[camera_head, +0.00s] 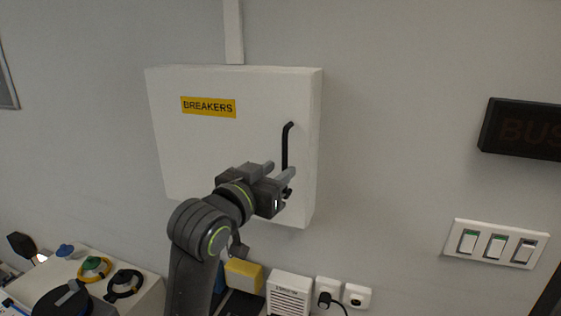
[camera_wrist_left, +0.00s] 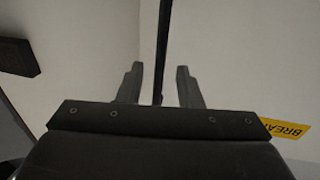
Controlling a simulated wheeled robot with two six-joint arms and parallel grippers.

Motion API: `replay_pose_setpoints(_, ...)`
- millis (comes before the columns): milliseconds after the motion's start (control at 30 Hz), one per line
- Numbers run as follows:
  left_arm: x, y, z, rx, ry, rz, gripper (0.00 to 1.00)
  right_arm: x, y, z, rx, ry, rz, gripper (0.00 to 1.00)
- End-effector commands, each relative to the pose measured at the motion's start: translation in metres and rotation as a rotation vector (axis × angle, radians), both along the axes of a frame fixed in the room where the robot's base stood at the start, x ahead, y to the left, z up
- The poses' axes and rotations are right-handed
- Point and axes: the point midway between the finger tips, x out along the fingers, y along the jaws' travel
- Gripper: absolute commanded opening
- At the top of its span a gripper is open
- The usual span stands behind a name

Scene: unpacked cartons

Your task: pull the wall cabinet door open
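The white wall cabinet (camera_head: 230,145) has a yellow BREAKERS label (camera_head: 208,107) on its front. Its door looks shut. A black vertical bar handle (camera_head: 286,142) is on the door's right side; its lower part is partly hidden by my gripper. My left gripper (camera_head: 281,171) is at the lower part of the handle, fingers pointing at the door. In the left wrist view the gripper (camera_wrist_left: 159,85) is open, with the handle (camera_wrist_left: 162,40) running between its two fingers and a gap visible on both sides. My right gripper is not in view.
A dark sign (camera_head: 520,128) and a white switch panel (camera_head: 495,243) are on the wall to the right. Below the cabinet are a yellow box (camera_head: 243,274), a white vented box (camera_head: 289,292) and sockets (camera_head: 357,296).

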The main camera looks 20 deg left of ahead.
Motion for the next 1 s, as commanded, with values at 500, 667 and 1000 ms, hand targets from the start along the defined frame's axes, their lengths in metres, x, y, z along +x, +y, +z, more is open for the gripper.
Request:
replay_pose_setpoints(500,0.019,-0.005,0.0,0.001,0.0,-0.001,0.33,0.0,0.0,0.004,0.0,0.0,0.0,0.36)
replay_pose_setpoints(667,0.019,-0.005,0.0,0.001,0.0,-0.001,0.16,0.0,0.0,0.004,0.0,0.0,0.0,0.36)
replay_pose_setpoints(1000,0.019,-0.005,0.0,0.001,-0.001,-0.001,0.0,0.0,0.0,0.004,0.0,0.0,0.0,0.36)
